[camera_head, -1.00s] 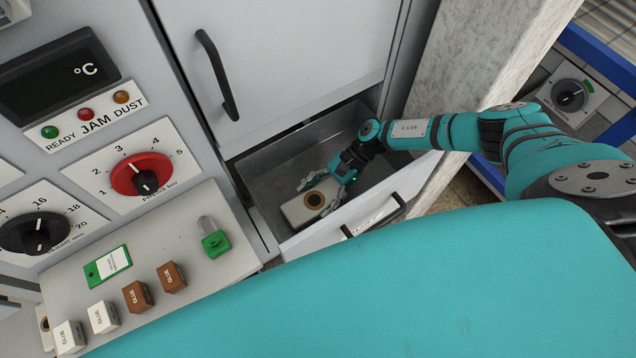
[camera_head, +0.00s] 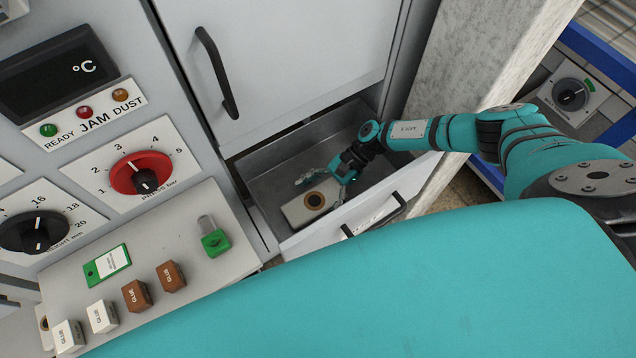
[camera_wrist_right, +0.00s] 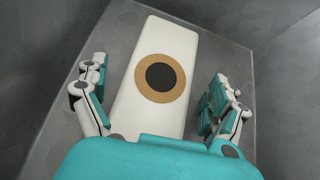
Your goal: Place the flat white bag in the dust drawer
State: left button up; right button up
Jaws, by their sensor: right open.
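The flat white bag (camera_head: 297,212), with a tan ring around a dark centre, lies on the floor of the open dust drawer (camera_head: 268,183). In the right wrist view the bag (camera_wrist_right: 158,112) lies between the spread fingers, with a gap on both sides. My right gripper (camera_head: 325,180) is open and just above the bag inside the drawer; it also shows in the right wrist view (camera_wrist_right: 160,100). The near end of the bag is hidden by the gripper's palm in the right wrist view. My left gripper is not in view.
A cabinet door with a dark handle (camera_head: 217,72) stands above the drawer. A ledge (camera_head: 190,235) at left holds a green padlock (camera_head: 214,238), a green tag (camera_head: 107,264) and several glue blocks (camera_head: 136,294). A pale post (camera_head: 480,60) rises right of the drawer.

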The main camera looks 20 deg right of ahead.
aim_at(336, 187)
jog(key=shift+w+d+r, duration=0.15)
jog(key=shift+d+r, duration=0.15)
jog(key=shift+d, duration=0.05)
jog(key=b+v, duration=0.1)
jog(key=v, duration=0.5)
jog(key=shift+d+r, duration=0.1)
jog(key=shift+d, duration=0.05)
jog(key=shift+d+r, duration=0.1)
jog(key=shift+r, duration=0.05)
